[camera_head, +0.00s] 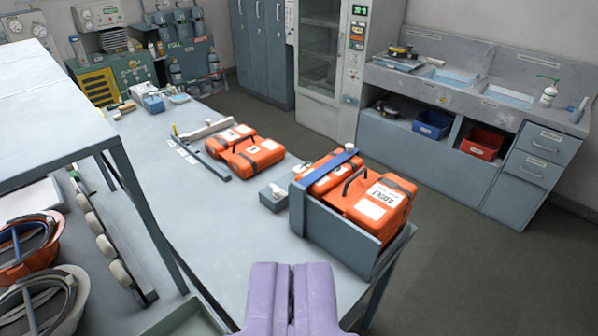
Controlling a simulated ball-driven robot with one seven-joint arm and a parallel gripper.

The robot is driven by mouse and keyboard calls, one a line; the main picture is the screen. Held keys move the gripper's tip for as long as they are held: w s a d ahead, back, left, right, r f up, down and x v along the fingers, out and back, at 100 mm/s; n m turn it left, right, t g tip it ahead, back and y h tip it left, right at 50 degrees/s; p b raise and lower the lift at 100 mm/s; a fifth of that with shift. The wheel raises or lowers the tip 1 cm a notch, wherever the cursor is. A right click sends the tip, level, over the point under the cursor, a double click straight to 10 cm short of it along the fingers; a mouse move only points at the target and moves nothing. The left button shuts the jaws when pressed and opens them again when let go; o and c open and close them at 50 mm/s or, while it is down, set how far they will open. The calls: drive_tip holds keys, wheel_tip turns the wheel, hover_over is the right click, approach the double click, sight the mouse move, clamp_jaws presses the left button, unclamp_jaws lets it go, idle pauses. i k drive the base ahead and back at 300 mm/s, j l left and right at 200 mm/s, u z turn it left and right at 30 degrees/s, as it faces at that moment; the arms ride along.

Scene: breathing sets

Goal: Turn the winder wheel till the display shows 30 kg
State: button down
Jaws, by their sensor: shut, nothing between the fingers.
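My gripper (291,268), with two purple fingers, is at the bottom middle, over the near part of the grey table. Its fingers are together and hold nothing. I cannot make out a winder wheel in this view. A small display with green digits (359,10) is on the tall grey cabinet at the back. The digits are too small to read, and I cannot tell whether either is the kg display. My gripper is far from both.
Orange breathing sets sit in a grey crate (336,234) at the table's right edge; more orange sets (256,153) lie farther back. A raised shelf (50,110) and helmets (30,245) are at left. A sink counter (455,90) stands back right. The floor right of the table is clear.

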sight(298, 169)
drive_tip(key=z, duration=0.75)
drive_tip(key=i+l+z, duration=0.3)
drive_tip(key=i+z, duration=0.2)
drive_tip(key=i+l+z, duration=0.1)
drive_tip(key=i+z, duration=0.4)
drive_tip(key=i, duration=2.7)
drive_tip(key=i+u, duration=0.15)
drive_tip(key=i, duration=0.3)
drive_tip(key=i+l+u, duration=0.15)
drive_tip(key=i, duration=0.3)
drive_tip(key=i+l+u, duration=0.15)
drive_tip(key=i, duration=0.3)
drive_tip(key=i+l+u, duration=0.15)
drive_tip(key=i, duration=0.3)
drive_tip(key=u, duration=3.65)
drive_tip(key=i+l, duration=0.15)
drive_tip(key=i, duration=0.3)
drive_tip(key=i+l+u, duration=0.1)
drive_tip(key=i, duration=0.4)
drive_tip(key=i+l, duration=0.25)
drive_tip(key=i, duration=0.2)
drive_tip(key=i+l, duration=0.2)
drive_tip(key=i, duration=0.25)
drive_tip(key=u, duration=0.05)
